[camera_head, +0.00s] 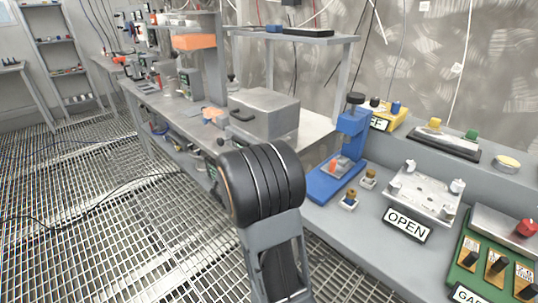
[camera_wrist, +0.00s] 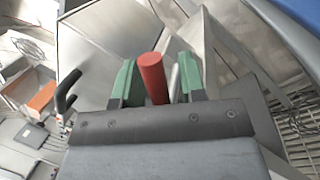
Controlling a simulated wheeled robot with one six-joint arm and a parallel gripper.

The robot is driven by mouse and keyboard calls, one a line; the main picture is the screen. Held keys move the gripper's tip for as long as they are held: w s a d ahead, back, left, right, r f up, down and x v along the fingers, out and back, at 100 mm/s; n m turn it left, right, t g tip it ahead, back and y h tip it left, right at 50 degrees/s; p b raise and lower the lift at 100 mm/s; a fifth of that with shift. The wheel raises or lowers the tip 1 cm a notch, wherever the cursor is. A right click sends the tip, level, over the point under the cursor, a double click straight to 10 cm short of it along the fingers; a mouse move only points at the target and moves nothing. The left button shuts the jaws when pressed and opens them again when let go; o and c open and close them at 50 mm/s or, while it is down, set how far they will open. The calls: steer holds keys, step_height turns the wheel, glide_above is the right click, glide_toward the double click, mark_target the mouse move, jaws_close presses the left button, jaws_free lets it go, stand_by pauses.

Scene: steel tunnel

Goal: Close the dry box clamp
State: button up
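The dry box is a grey metal box (camera_head: 268,112) with a black handle, on the bench beyond my arm. In the wrist view its metal surface (camera_wrist: 100,38) fills the upper left, with the black handle (camera_wrist: 66,95) at left. The clamp's red cylindrical handle (camera_wrist: 152,78) stands between the green fingers of my gripper (camera_wrist: 156,85). It is close to the left finger. A thin silver rod shows between the handle and the right finger, so the fingers look open around the handle. The clamp's base is hidden. In the head view my arm hides the gripper and clamp.
A blue press-like stand (camera_head: 342,160) is on the bench right of my arm. Further right are an OPEN sign (camera_head: 407,224), a metal plate fixture (camera_head: 425,191) and a green valve panel (camera_head: 488,262).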

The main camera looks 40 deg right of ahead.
steer(key=v, duration=1.3)
steer(key=shift+s+a+f, duration=0.1)
steer(key=shift+a, duration=0.3)
